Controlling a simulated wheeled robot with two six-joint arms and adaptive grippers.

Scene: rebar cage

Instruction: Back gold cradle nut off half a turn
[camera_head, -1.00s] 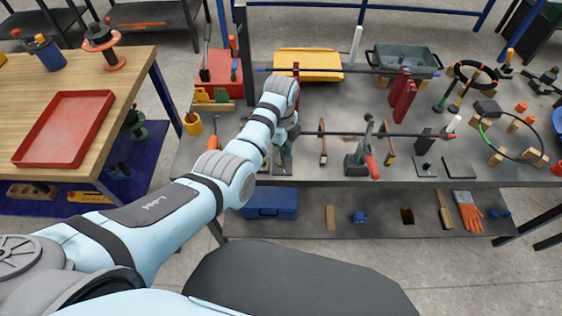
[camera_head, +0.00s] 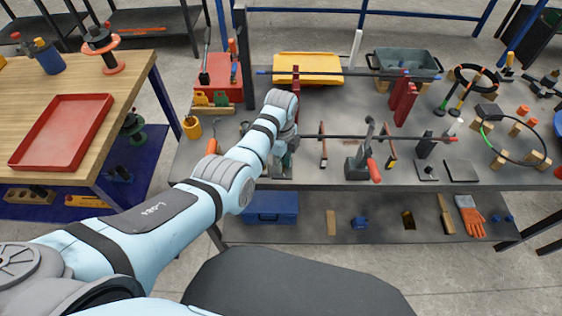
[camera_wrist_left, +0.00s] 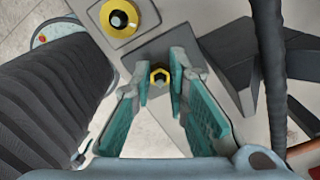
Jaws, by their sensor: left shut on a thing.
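The gold cradle nut (camera_wrist_left: 160,76) sits in a dark grey block in the left wrist view, between the two teal fingertips. My left gripper (camera_wrist_left: 161,80) is shut on this nut. In the head view my left gripper (camera_head: 284,150) is low at the front left of the grey bench (camera_head: 215,168), mostly covered by my own wrist, and the nut is hidden there. A larger yellow ring with a black centre (camera_wrist_left: 120,18) lies on a pale plate just beyond the nut in the wrist view. My right gripper does not show.
A dark rod (camera_head: 340,136) runs right from the gripper, near a grey clamp with a red handle (camera_head: 357,166). Red blocks (camera_head: 404,102), a yellow tray (camera_head: 307,66) and a grey bin (camera_head: 404,62) stand behind. An orange-handled tool (camera_head: 211,146) lies to the left.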

